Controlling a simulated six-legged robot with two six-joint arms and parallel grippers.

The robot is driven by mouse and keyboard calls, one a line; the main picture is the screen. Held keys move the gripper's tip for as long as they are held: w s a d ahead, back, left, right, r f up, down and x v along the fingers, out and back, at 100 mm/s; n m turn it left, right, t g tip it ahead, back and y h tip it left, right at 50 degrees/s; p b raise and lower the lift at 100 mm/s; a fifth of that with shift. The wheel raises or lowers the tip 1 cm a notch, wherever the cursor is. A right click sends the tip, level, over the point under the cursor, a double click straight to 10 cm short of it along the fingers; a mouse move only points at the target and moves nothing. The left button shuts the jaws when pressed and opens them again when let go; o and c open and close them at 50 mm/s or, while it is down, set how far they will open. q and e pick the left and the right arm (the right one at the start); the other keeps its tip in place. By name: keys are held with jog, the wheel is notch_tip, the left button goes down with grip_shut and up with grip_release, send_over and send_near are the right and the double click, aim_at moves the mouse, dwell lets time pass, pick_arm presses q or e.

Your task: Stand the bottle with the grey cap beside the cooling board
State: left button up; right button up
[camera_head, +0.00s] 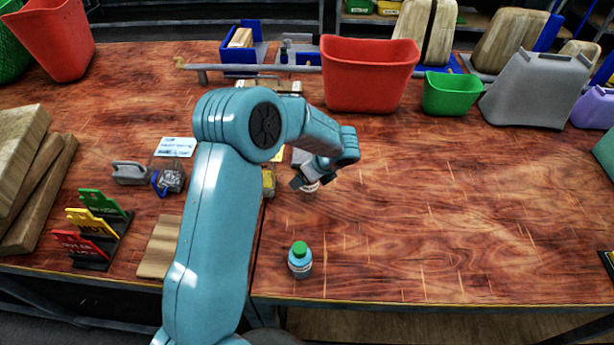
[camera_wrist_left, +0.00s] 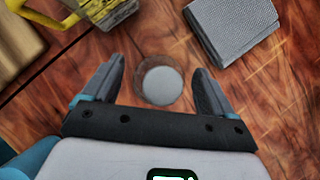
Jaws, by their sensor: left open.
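The bottle with the grey cap (camera_wrist_left: 162,84) is seen from above in the left wrist view, its round cap facing the camera. My left gripper (camera_wrist_left: 158,90) is open, with one finger on each side of the bottle and visible gaps between. In the head view the left gripper (camera_head: 306,183) is over the middle of the table, and only a pale bit of the bottle (camera_head: 312,188) shows below it. A light wooden board (camera_head: 157,248), seemingly the cooling board, lies left of my arm, which covers its right side. My right gripper is not in view.
A bottle with a green cap (camera_head: 300,261) stands near the front edge. A grey textured block (camera_wrist_left: 233,28) and a yellow object (camera_wrist_left: 100,12) are near the gripper. Red, yellow and green signs (camera_head: 92,232) stand at left. The table's right side is mostly clear.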

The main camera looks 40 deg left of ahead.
pick_arm(q)
jog(key=v, duration=1)
jog(key=shift+r+b, duration=0.2)
jog(key=shift+b, duration=0.1)
jog(key=shift+d, duration=0.1)
